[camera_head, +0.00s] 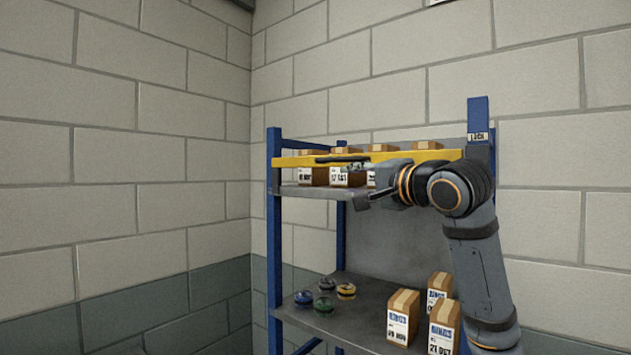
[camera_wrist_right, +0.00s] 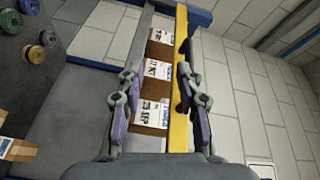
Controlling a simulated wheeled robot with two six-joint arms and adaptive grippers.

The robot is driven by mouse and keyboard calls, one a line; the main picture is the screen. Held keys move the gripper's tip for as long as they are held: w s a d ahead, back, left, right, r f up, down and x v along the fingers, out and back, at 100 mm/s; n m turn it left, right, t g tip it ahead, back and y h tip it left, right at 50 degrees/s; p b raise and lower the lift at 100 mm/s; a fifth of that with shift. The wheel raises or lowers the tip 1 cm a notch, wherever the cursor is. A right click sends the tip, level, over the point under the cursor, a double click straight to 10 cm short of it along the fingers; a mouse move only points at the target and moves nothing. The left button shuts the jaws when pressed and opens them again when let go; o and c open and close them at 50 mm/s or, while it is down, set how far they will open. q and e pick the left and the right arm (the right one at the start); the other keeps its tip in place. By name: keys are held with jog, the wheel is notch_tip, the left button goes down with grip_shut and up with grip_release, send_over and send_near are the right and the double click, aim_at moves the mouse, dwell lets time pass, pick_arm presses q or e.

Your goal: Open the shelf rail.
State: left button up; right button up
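The yellow shelf rail (camera_head: 300,161) runs across the front of the upper shelf, from the left blue post to the right one. It looks level and in place. A dark handle (camera_head: 335,159) sits on its front; it also shows in the wrist view (camera_wrist_right: 185,88). My right gripper (camera_head: 358,181) is in front of the rail near the handle. In the right wrist view its fingers (camera_wrist_right: 160,85) are spread, with the rail (camera_wrist_right: 181,35) between them in the picture, nearer the right finger; contact cannot be told. My left gripper is not in view.
The right blue post (camera_head: 478,115) has a LOCK label (camera_head: 478,137). Cartons (camera_head: 344,178) stand on the upper shelf behind the rail. Block walls stand behind and left.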

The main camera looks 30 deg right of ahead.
aim_at(340, 160)
jog(key=shift+m+t, duration=0.4)
jog(key=s+r, duration=0.1)
jog(key=r, duration=0.1)
jog(key=s+r, duration=0.1)
jog(key=r, duration=0.1)
jog(key=shift+s+d, duration=0.3)
jog(key=shift+d, duration=0.05)
jog(key=w+p, duration=0.2)
jog(key=w, duration=0.1)
jog(key=w+p, duration=0.2)
jog(key=w, duration=0.1)
jog(key=w+r+p, duration=0.1)
jog(key=w+p, duration=0.1)
jog(key=w, duration=0.2)
jog(key=shift+a, duration=0.15)
jog(key=shift+w+f+p, duration=0.15)
jog(key=shift+p, duration=0.15)
jog(key=shift+a, duration=0.1)
jog(key=shift+c, duration=0.2)
grip_shut()
